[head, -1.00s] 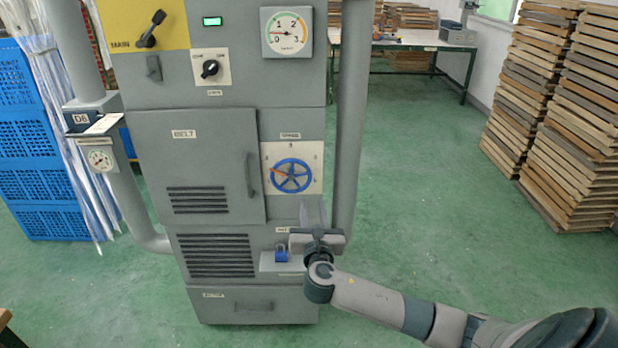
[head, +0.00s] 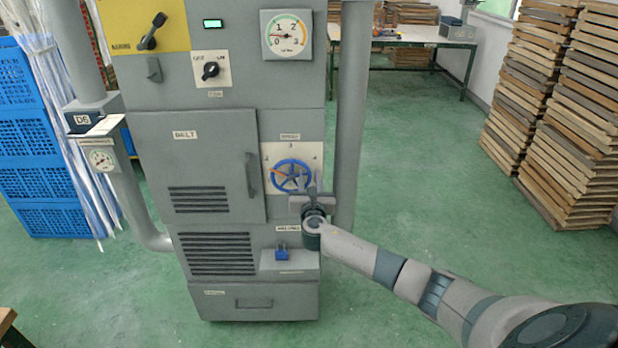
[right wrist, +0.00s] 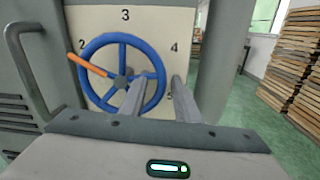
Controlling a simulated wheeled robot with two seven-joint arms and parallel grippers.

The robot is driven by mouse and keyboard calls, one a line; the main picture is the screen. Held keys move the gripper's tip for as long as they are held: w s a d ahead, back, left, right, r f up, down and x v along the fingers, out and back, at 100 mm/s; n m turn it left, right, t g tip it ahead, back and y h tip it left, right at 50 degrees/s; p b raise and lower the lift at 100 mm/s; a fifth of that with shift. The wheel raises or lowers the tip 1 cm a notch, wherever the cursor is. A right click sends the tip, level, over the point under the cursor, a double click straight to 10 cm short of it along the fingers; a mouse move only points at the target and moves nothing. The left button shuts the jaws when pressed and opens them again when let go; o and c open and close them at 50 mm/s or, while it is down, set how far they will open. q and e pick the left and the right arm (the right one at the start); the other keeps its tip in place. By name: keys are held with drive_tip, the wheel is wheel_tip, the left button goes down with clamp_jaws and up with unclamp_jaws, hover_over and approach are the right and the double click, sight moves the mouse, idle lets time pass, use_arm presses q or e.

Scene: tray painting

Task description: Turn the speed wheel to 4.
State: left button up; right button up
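The blue speed wheel (head: 290,175) is mounted on a white plate on the grey machine's front. In the right wrist view the wheel (right wrist: 120,80) has an orange pointer spoke (right wrist: 90,65) aimed at the 2. The 3 is at the top and the 4 (right wrist: 174,47) at the upper right. My right gripper (head: 309,188) is at the wheel's lower right. In the right wrist view its fingers (right wrist: 159,82) are apart, with the wheel's right rim showing between their tips. I cannot tell whether they touch it. My left gripper is out of view.
A belt door with a handle (head: 251,175) is left of the wheel, and a vertical grey pipe (head: 350,120) is close on its right. A blue padlock-like part (head: 281,252) sits below. Stacked wooden trays (head: 560,130) stand at the right; the green floor between is clear.

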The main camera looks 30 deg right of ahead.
drive_tip(key=shift+w, duration=0.15)
clamp_jaws()
drive_tip(key=shift+f, duration=0.2)
